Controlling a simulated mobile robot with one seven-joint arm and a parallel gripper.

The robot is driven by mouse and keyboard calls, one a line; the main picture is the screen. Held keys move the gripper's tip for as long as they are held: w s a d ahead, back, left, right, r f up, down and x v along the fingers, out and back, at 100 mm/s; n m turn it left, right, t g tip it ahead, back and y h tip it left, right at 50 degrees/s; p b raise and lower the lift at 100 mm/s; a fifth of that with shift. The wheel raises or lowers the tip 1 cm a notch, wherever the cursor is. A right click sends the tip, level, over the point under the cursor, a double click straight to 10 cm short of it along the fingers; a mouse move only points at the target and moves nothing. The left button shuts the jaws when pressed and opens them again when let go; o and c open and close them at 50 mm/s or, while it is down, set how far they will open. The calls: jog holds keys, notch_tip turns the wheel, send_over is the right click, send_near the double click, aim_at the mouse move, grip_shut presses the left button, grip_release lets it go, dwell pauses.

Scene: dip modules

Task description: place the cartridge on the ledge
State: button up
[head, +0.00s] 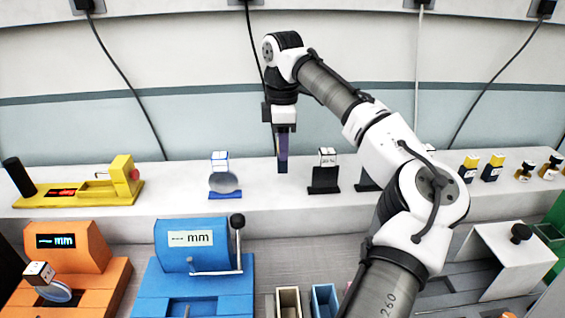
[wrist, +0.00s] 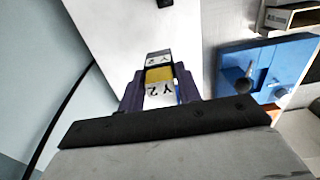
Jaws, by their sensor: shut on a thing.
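My gripper (head: 283,168) points straight down over the back ledge (head: 420,200), between a blue stand and a black stand. Its purple fingers are shut on the cartridge. In the wrist view the cartridge (wrist: 159,76) shows between the fingertips (wrist: 160,90), with a yellow band and pale faces lettered "Y2". In the head view the fingers hide most of it. The white ledge also shows in the wrist view (wrist: 110,35), behind the cartridge. I cannot tell whether the cartridge touches the ledge.
On the ledge stand a yellow device (head: 110,188), a blue stand (head: 224,183), a black stand (head: 323,181) and several small yellow-and-black cartridges (head: 491,170). Below are an orange device (head: 75,245) and a blue gauge (head: 195,285). Bare ledge shows left of my gripper.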

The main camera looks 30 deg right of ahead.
aim_at(282, 163)
jog(key=shift+f+p, duration=0.3)
jog(key=shift+f, duration=2.3)
jog(key=o, duration=1)
jog(key=shift+f, duration=0.1)
notch_tip(282, 163, up, 12)
jog(key=shift+r+b, duration=0.1)
jog(key=shift+b, duration=0.35)
